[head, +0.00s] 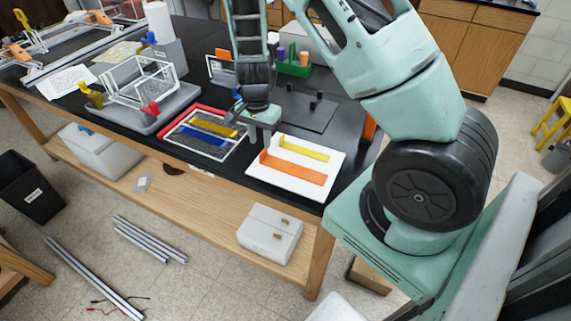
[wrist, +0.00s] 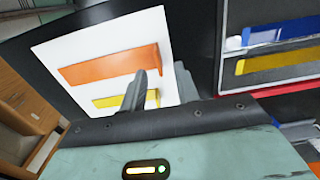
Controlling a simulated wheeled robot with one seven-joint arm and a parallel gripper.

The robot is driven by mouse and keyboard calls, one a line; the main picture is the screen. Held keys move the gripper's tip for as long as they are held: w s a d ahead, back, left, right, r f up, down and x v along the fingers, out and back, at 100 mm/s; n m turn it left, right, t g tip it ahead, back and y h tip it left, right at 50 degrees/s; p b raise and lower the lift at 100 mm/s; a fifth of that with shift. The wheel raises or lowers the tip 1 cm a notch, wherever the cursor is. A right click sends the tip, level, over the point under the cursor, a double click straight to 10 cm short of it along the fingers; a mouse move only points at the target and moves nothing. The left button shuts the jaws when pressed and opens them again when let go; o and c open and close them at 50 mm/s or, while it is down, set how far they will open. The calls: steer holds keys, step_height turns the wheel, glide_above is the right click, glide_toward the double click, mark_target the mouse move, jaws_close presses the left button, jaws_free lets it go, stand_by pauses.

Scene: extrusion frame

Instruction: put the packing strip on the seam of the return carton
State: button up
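No carton with a clear seam is plain to see, and I cannot tell which strip is the packing strip. A white board (head: 322,186) on the black bench bears an orange strip (head: 295,169) and a shorter yellow strip (head: 303,149), each with a raised end. In the wrist view the orange strip (wrist: 105,64) and the yellow strip (wrist: 118,100) lie beyond my fingers. My gripper (wrist: 161,70) is open and empty, above the board's edge by the strips' raised ends. One finger partly covers the yellow strip.
Left of the board is a tray with a red edge (head: 190,107), holding a yellow strip (head: 215,127) and a blue strip (head: 205,138). A grey fixture with a white wire frame (head: 140,82) stands farther left. A green holder (head: 293,68) is behind.

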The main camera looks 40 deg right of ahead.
steer(key=f, duration=0.1)
steer(key=f+p, duration=0.1)
steer(key=f, duration=0.2)
steer(key=shift+s+d+f, duration=0.1)
steer(key=shift+d+f, duration=0.2)
steer(key=shift+f, duration=0.1)
jaws_close()
steer(key=shift+r, duration=0.1)
step_height(320, 180, up, 10)
steer(key=b, duration=0.1)
